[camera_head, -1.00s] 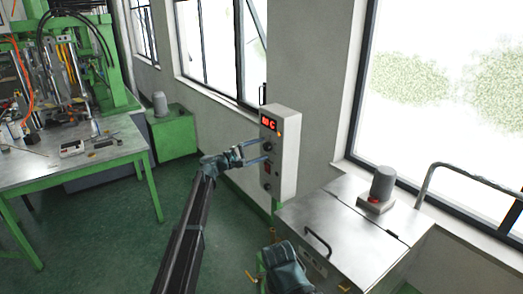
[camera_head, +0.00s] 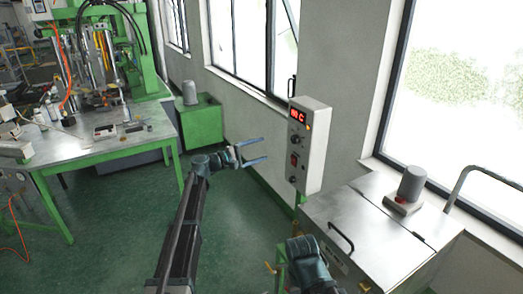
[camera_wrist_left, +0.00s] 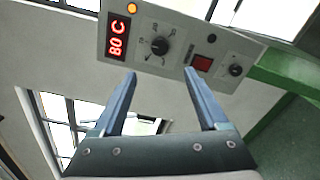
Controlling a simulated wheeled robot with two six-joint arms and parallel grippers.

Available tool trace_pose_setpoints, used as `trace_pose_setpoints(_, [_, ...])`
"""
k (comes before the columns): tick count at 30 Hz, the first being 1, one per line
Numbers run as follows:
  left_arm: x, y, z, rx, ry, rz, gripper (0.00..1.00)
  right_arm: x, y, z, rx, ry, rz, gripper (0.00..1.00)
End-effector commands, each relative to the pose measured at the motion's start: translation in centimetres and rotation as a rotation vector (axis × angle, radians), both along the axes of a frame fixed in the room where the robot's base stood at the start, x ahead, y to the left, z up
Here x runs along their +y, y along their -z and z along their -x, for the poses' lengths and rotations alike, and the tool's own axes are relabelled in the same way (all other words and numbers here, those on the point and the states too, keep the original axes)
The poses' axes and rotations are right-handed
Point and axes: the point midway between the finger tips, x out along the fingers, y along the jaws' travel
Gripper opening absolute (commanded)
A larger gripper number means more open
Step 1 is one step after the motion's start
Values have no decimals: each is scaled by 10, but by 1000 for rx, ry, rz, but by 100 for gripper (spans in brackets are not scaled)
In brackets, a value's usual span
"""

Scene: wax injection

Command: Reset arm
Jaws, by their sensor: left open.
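My left gripper (camera_head: 255,154) is open and empty, with its two fingers apart, in the middle of the head view. It is to the left of the control box (camera_head: 312,146) on the wall and does not touch it. In the left wrist view the open fingers (camera_wrist_left: 160,100) point toward the box face (camera_wrist_left: 185,42), which has a red display reading 80 C, a dial, a red switch and an orange lamp. Part of my right arm (camera_head: 307,264) shows at the bottom of the head view; its gripper is not visible.
A metal-topped tank (camera_head: 375,225) with a handle and a grey motor (camera_head: 410,184) stands at the right. A green-legged table (camera_head: 95,150) and a green machine (camera_head: 150,55) are at the left. A green cabinet (camera_head: 202,125) stands by the wall. Open floor lies between.

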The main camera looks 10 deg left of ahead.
Motion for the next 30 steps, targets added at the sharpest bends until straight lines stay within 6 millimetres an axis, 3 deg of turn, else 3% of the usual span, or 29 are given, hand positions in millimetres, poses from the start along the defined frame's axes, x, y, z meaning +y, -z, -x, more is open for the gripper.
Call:
trace_pose_setpoints(6, [-4, 3, 3, 1, 7, -11, 76, 0, 1, 0, 0, 0, 0, 0])
trace_pose_setpoints(8, [-14, 12, 12, 0, 25, -41, 76, 0, 4, 0, 0, 0, 0, 0])
trace_pose_setpoints(11, [-44, 39, 40, -1, 87, -145, 76, 0, 13, 0, 0, -1, 0, 0])
trace_pose_setpoints(15, [-96, 100, 105, -6, 231, -384, 76, 0, 29, 0, 0, -3, 1, 0])
trace_pose_setpoints(21, [-138, 192, 213, -17, 478, -767, 76, 0, 52, 0, 0, -6, 1, 0])
trace_pose_setpoints(26, [-136, 262, 308, -25, 702, -1109, 76, 0, 74, 0, 0, -8, 2, 0])
trace_pose_setpoints(30, [-109, 303, 377, -22, 882, -1397, 76, 0, 90, 0, 1, -11, 2, 0])
